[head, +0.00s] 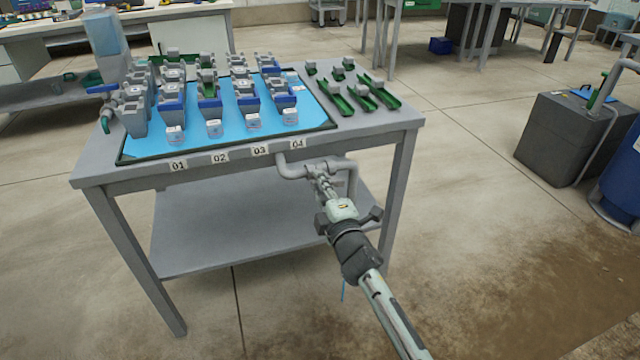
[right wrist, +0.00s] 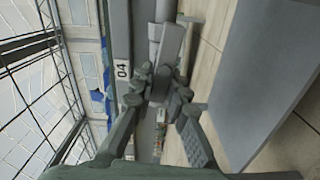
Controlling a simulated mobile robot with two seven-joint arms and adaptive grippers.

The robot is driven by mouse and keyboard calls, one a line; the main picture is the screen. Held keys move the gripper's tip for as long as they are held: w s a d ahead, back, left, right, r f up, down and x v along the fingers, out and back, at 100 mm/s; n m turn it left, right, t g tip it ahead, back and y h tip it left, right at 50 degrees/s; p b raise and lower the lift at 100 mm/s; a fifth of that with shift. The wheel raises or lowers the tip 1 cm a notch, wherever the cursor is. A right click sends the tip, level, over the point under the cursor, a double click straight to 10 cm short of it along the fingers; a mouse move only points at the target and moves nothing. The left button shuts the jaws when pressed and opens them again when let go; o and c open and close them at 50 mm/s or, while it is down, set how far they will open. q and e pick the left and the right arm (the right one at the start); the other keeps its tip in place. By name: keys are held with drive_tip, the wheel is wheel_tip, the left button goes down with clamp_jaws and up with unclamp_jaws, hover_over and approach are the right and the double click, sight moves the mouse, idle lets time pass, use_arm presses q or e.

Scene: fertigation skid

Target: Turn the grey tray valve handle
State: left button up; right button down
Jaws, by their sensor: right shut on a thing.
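The grey tray valve sits on a grey pipe (head: 291,171) that comes out below the table's front edge, near label 04. My right gripper (head: 322,184) reaches up to it from the front. In the right wrist view the grey valve handle (right wrist: 168,55) is a flat lever running between the fingers. My right gripper (right wrist: 160,88) is shut on this handle, one finger on each side. In the head view the fingers partly hide the handle, so its exact angle is hard to tell. My left gripper is not in view.
The grey table (head: 400,118) carries a blue tray (head: 318,112) with several pots and white labelled cups. Green channels (head: 338,97) lie at its right. A lower shelf (head: 200,245) is below. Floor is clear to the right, before a dark grey box (head: 560,140) and blue drum (head: 622,170).

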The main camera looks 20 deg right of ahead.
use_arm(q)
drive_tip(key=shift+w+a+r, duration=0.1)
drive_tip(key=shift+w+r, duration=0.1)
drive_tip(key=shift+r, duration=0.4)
use_arm(e)
drive_tip(key=shift+f+n, duration=0.15)
drive_tip(key=shift+n, duration=0.45)
drive_tip(key=c, duration=1.5)
unclamp_jaws()
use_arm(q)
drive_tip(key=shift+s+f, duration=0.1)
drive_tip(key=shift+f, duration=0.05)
use_arm(e)
drive_tip(key=s, duration=1.2)
drive_tip(key=shift+d, duration=0.2)
